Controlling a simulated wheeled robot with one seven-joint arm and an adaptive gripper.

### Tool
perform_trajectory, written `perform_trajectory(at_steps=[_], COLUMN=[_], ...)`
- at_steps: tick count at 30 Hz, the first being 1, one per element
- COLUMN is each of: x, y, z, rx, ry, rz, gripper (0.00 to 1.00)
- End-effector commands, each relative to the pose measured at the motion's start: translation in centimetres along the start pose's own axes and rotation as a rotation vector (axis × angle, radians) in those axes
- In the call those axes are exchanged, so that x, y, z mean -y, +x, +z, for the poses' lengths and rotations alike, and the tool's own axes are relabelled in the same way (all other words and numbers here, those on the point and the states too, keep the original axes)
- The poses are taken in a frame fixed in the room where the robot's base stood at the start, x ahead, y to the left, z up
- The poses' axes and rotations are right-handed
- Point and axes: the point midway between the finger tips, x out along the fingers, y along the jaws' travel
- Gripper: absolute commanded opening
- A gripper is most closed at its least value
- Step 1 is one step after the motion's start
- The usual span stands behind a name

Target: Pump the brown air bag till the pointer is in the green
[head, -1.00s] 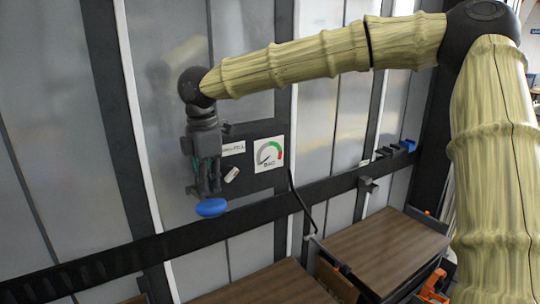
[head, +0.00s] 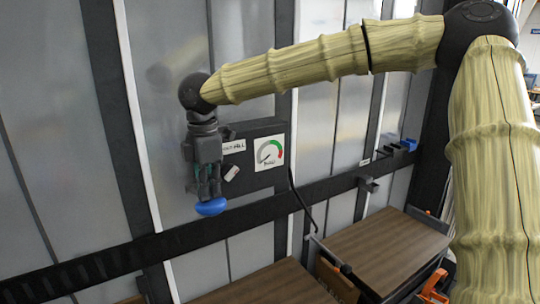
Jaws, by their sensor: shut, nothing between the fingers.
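My gripper (head: 208,195) is shut and empty and points down. Its fingertips are just above or against the blue oval knob (head: 211,207); I cannot tell if they touch. The dial gauge (head: 269,152) is on a dark panel to the right of my gripper. Its dark pointer seems to lie toward the lower left, away from the green arc at the upper right. A brown thing (head: 334,282) shows between the two brown-topped loads; I cannot tell if it is the air bag.
A dark rail (head: 110,257) crosses the ribbed grey wall. A black hose (head: 297,196) runs down from the panel. A brown-topped load (head: 380,245) stands at right, another (head: 262,286) at lower middle. A small white tag (head: 232,173) is beside my gripper.

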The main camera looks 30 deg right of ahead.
Motion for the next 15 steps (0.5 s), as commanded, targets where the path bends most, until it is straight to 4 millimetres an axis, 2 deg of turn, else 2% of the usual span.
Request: perform_trajectory(at_steps=[15], x=[0.0], y=[2.5], z=[0.0], rx=[0.001], ry=[0.0], rz=[-0.001], gripper=[0.0])
